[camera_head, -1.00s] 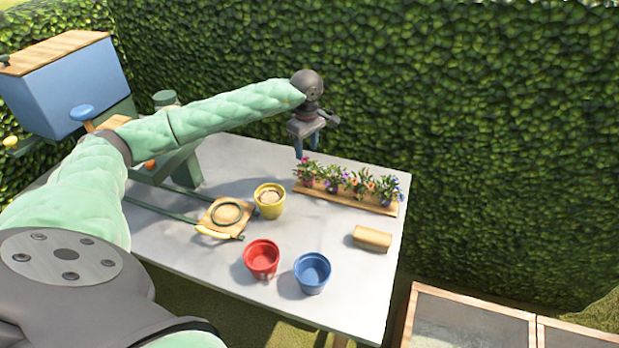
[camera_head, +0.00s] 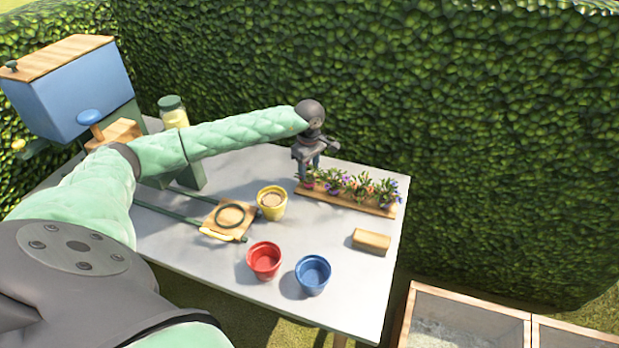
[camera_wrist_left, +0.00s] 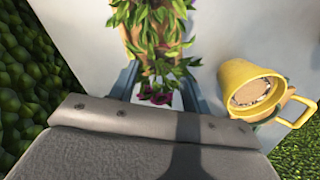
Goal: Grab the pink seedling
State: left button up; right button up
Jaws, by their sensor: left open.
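A row of several flower seedlings stands in a wooden tray (camera_head: 345,203) at the back of the table. The pink seedling (camera_head: 309,184), at the row's left end, is mostly covered by my left gripper (camera_head: 308,170) in the head view. In the left wrist view, dark pink blooms (camera_wrist_left: 156,95) show between the two open fingers of the left gripper (camera_wrist_left: 158,82), with green leaves of the row beyond. The fingers are around the plant's top; I cannot tell whether they touch it. My right gripper is not in view.
A yellow pot (camera_head: 272,205), a red pot (camera_head: 264,262) and a blue pot (camera_head: 312,276) stand in front of the tray. A wooden block (camera_head: 371,241) lies to the right. A green machine with a blue hopper (camera_head: 75,88) is at the left. A hedge (camera_head: 450,130) rises behind the table.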

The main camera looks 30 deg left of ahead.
pick_arm(q)
jog(key=shift+f, duration=0.35)
grip_shut()
